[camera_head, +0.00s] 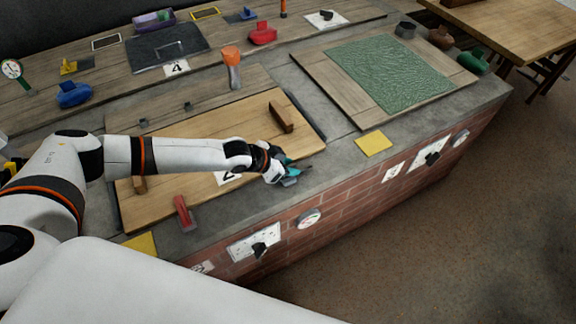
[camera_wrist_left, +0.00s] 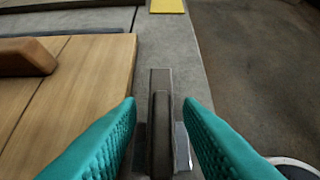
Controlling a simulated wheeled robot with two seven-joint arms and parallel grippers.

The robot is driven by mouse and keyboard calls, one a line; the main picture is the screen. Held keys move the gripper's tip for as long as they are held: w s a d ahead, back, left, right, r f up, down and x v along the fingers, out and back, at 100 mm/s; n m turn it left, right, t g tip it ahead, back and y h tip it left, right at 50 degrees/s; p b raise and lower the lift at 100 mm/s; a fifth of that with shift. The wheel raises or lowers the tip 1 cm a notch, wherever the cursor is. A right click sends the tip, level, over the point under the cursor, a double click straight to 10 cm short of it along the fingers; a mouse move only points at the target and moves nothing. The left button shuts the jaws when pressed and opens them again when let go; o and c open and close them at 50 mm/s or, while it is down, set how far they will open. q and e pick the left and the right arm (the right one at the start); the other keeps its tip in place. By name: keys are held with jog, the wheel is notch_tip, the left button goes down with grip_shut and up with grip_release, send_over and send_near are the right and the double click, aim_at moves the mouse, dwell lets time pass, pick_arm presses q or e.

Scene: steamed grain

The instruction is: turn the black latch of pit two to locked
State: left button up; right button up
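The pit two lid (camera_head: 240,125) is a wooden board on the brick counter, with its number label (camera_head: 228,178) partly covered by my left arm. My left gripper (camera_head: 293,170) is at the lid's near right corner, with teal fingers. In the left wrist view, the black latch (camera_wrist_left: 161,135) is a dark bar on a metal bracket beside the lid's edge. My open left gripper (camera_wrist_left: 160,106) has a finger on each side of it, with gaps showing. In the head view the gripper mostly hides the latch. My right gripper is not in view.
A red latch (camera_head: 185,213) stands at the lid's near left edge. A brown handle (camera_head: 281,116) rises from the lid. A yellow pad (camera_head: 374,143) lies right of the gripper. A gauge (camera_head: 308,218) and a black knob (camera_head: 259,249) are on the brick front.

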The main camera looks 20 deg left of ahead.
pick_arm(q)
grip_shut()
dwell(0.3)
